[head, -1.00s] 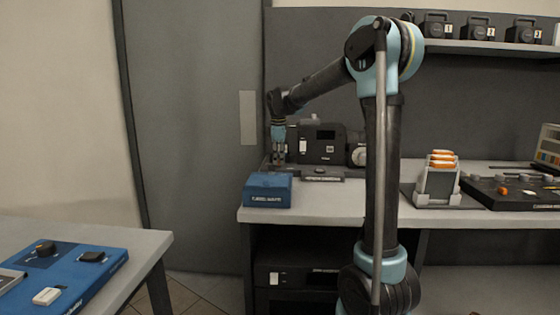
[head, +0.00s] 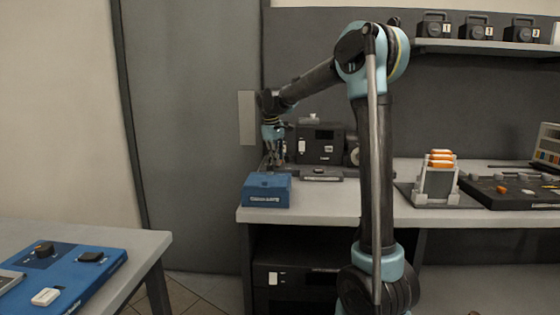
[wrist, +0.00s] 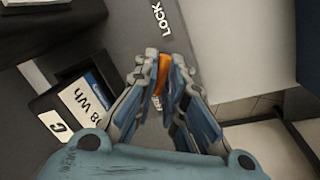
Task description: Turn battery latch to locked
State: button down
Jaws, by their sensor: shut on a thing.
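My gripper (wrist: 161,58) is shut on a small orange piece, which I take to be the battery latch (wrist: 162,68); only a part of it shows between the fingers. The latch is at a dark grey panel (wrist: 135,28) printed with white lettering that begins "LOCK". A black battery (wrist: 68,101) with a "Wh" label and a letter "C" lies left of the fingers. In the head view my gripper (head: 275,157) is low at the back left of the bench; the latch cannot be made out there. The latch's exact angle is unclear.
A blue box (head: 267,190) stands at the bench's (head: 330,213) front left corner, close to my gripper. A black camera-like unit (head: 318,146) is just right of it. A holder (head: 436,185) with orange-topped items stands farther right. A blue panel (head: 80,272) lies on the left table.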

jog(key=m, duration=0.5)
jog(key=shift+w+a+m+g+h, duration=0.25)
jog(key=shift+w+m+g+h, duration=0.05)
jog(key=shift+w+g, duration=0.1)
jog(key=m, duration=0.2)
jog(key=m+g, duration=0.1)
jog(key=m, duration=0.1)
jog(key=shift+s+d+m, duration=0.1)
jog(key=shift+d+m, duration=0.1)
jog(key=shift+m, duration=0.2)
jog(key=shift+f+m, duration=0.1)
jog(key=shift+m, duration=0.2)
jog(key=c, duration=1.7)
grip_release()
jog(key=shift+o, duration=0.2)
notch_tip(320, 180, up, 12)
jog(key=a, duration=0.2)
jog(key=shift+a, duration=0.15)
jog(key=shift+f, duration=0.15)
